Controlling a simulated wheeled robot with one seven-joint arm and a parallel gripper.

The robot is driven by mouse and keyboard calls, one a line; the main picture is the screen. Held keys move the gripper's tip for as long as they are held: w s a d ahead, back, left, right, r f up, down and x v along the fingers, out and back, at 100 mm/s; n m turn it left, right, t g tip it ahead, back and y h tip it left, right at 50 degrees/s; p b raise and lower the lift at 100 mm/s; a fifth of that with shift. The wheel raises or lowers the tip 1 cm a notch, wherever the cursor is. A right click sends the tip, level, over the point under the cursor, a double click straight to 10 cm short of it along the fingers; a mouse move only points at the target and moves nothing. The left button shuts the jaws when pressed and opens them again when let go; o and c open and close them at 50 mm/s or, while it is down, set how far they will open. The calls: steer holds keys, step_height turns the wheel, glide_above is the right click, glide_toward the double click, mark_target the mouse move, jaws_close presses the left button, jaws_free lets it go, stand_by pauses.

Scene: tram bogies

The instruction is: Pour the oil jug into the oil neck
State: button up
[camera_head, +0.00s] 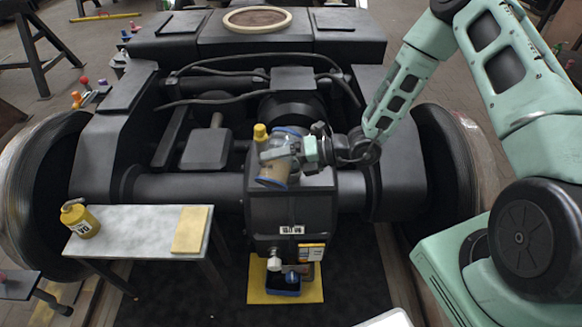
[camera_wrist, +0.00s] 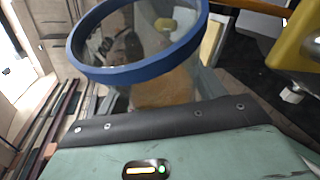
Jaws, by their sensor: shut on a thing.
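My gripper (camera_head: 285,150) is shut on a clear jug (camera_head: 277,168) with blue edging and amber oil inside. It holds the jug over the top of the black gear housing (camera_head: 262,215), with the jug leaning. In the wrist view the jug's blue rim (camera_wrist: 75,62) is large and close, and amber oil (camera_wrist: 165,88) shows below it. A yellow knob-like part (camera_head: 261,132) stands just left of the gripper. I cannot tell whether it belongs to the oil neck. The neck's opening is not clearly visible, and no stream of oil shows.
A small grey table (camera_head: 140,232) at left bears a yellow can (camera_head: 80,219) and a tan pad (camera_head: 191,230). A pale fitting (camera_head: 274,260) projects from the housing's lower front, above a blue tray (camera_head: 283,290) on a yellow mat (camera_head: 256,290). Dark beams and cables surround the housing.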

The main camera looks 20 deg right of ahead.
steer(key=shift+f+m+b, duration=0.3)
steer(key=shift+f+b, duration=0.45)
steer(key=shift+b, duration=0.1)
stand_by(0.7)
steer(key=shift+w+r+p, duration=0.1)
steer(key=shift+r+p, duration=0.15)
steer(key=shift+p, duration=0.05)
steer(key=shift+w+d+r+m+y+p, duration=0.15)
steer(key=shift+r+m+p, duration=0.1)
steer(key=shift+r+p, duration=0.4)
steer(key=shift+w+d+r+m+y+p, duration=0.1)
steer(key=shift+r+m+y+p, duration=0.1)
steer(key=shift+r+p, duration=0.45)
steer(key=shift+w+d+r+m+y+p, duration=0.15)
steer(key=shift+r+m+p, duration=0.1)
steer(key=shift+r+p, duration=0.4)
steer(key=shift+w+f+m+g+y+p, duration=0.15)
steer(key=shift+f+m+g+y+p, duration=0.2)
steer(key=shift+m, duration=0.25)
stand_by(1.3)
steer(key=shift+d+r, duration=0.1)
steer(key=shift+r, duration=0.1)
